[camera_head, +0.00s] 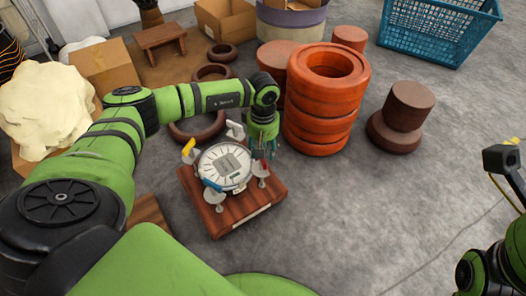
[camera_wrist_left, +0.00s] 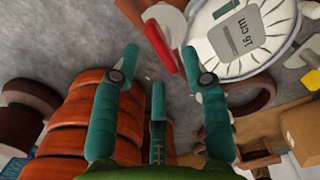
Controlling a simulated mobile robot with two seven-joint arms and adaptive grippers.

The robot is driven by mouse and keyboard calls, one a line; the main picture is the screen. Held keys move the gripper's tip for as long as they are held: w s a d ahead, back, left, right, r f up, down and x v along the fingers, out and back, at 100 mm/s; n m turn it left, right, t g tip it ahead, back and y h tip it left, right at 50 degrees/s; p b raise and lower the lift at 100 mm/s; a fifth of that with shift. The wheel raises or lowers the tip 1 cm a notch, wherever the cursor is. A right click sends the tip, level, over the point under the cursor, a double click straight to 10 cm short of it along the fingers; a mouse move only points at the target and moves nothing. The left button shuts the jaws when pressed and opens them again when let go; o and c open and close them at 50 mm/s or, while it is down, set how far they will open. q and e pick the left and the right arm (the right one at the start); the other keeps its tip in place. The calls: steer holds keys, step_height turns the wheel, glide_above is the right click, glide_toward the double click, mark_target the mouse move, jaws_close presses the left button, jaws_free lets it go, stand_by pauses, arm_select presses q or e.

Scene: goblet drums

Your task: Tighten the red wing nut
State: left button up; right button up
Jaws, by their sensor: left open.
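A goblet drum with a round white head (camera_head: 225,166) stands on a wooden board (camera_head: 225,220), with coloured wing nuts around its rim. The red wing nut (camera_head: 264,166) is on the drum's right side, partly hidden by my left gripper (camera_head: 265,150). In the left wrist view, the red wing nut (camera_wrist_left: 160,45) is a slanted red bar at the upper middle, beside the drum head (camera_wrist_left: 240,35). My left gripper (camera_wrist_left: 160,60) is open, its teal fingers spread on both sides of the nut's lower end. Contact cannot be told. My right gripper is not in view.
An orange-red stack of rings (camera_head: 325,100) stands close to the right of my left gripper. Brown rounds (camera_head: 400,115) stand farther right. Yellow (camera_head: 188,150), white (camera_head: 235,130) and blue (camera_head: 212,185) wing nuts surround the head.

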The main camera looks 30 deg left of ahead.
arm_select(q)
step_height(320, 180, up, 9)
stand_by(0.3)
